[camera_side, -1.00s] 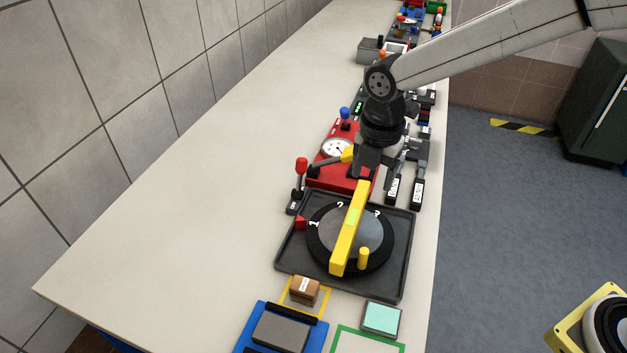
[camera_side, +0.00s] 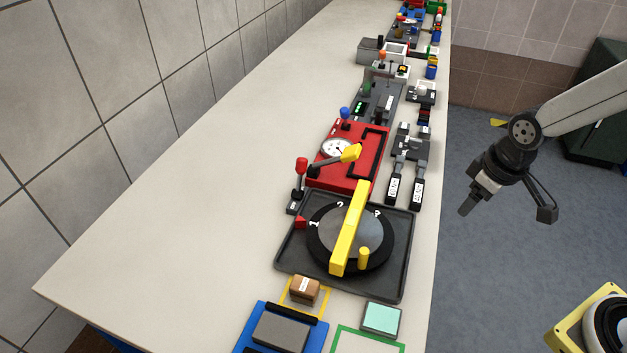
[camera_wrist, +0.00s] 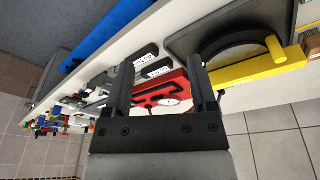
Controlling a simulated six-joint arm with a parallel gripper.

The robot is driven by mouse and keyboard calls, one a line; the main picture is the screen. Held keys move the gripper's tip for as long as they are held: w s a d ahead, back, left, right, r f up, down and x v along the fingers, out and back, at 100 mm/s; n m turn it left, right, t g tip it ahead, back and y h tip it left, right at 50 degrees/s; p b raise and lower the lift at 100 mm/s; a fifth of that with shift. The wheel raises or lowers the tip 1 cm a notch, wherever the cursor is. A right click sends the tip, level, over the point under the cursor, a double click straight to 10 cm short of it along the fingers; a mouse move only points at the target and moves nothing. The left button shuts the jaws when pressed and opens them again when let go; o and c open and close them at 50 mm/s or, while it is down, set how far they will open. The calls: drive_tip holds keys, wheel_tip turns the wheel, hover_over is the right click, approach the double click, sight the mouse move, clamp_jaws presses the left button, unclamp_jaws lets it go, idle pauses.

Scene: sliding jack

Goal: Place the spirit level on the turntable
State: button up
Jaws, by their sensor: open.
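The yellow spirit level (camera_side: 347,240) lies across the top of the round turntable (camera_side: 325,251), which has a grey disc, a black numbered rim and a yellow knob (camera_side: 363,258). The turntable sits in a dark square tray (camera_side: 399,281). The level also shows at the right of the wrist view (camera_wrist: 262,68), partly cut by my gripper's finger. My gripper (camera_side: 507,211) hangs off the right side of the bench, apart from the level. In the wrist view its two fingers (camera_wrist: 160,90) stand apart with nothing between them.
A red panel (camera_side: 367,150) with a gauge and levers stands behind the tray. A brown box (camera_side: 304,290), a mint block (camera_side: 381,318) and a blue fixture (camera_side: 247,333) lie in front. The bench's left side is bare.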

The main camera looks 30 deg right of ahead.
drive_tip(key=s+m, duration=0.1)
drive_tip(key=s+d+m, duration=0.1)
drive_tip(key=shift+d+f+m, duration=0.2)
drive_tip(key=shift+f+m, duration=0.1)
drive_tip(key=shift+m, duration=0.1)
idle(1.0)
